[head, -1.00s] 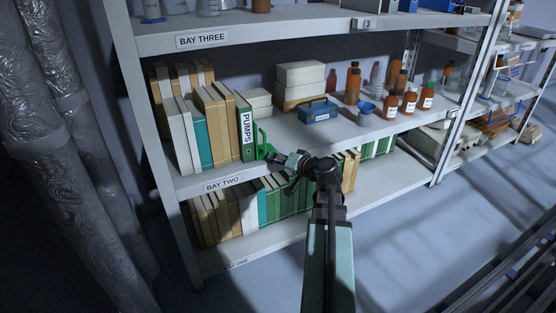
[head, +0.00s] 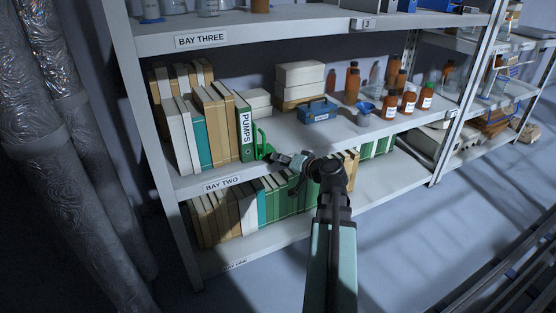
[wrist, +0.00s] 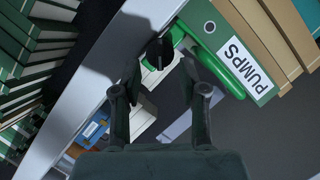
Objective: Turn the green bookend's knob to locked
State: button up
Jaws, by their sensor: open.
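The green bookend (head: 261,140) stands on the BAY TWO shelf, against the right side of the green PUMPS binder (head: 244,132). It also shows in the wrist view (wrist: 218,70), beside the PUMPS label. Its dark knob (wrist: 159,49) appears between and just beyond my fingertips in the wrist view. My gripper (wrist: 160,72) is open, with one finger to each side of the knob, and a gap shows on both sides. In the head view my gripper (head: 284,160) is at the shelf's front edge, close to the bookend. The knob is too small there to read its setting.
Binders and books (head: 195,135) stand left of the bookend. A blue toolbox (head: 318,111), white boxes (head: 300,75) and brown bottles (head: 390,107) stand to the right. More books fill the shelf below. The BAY THREE shelf (head: 270,35) is overhead.

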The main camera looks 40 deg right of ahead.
jog(key=v, duration=0.9)
jog(key=shift+s, duration=0.4)
jog(key=shift+r, duration=0.1)
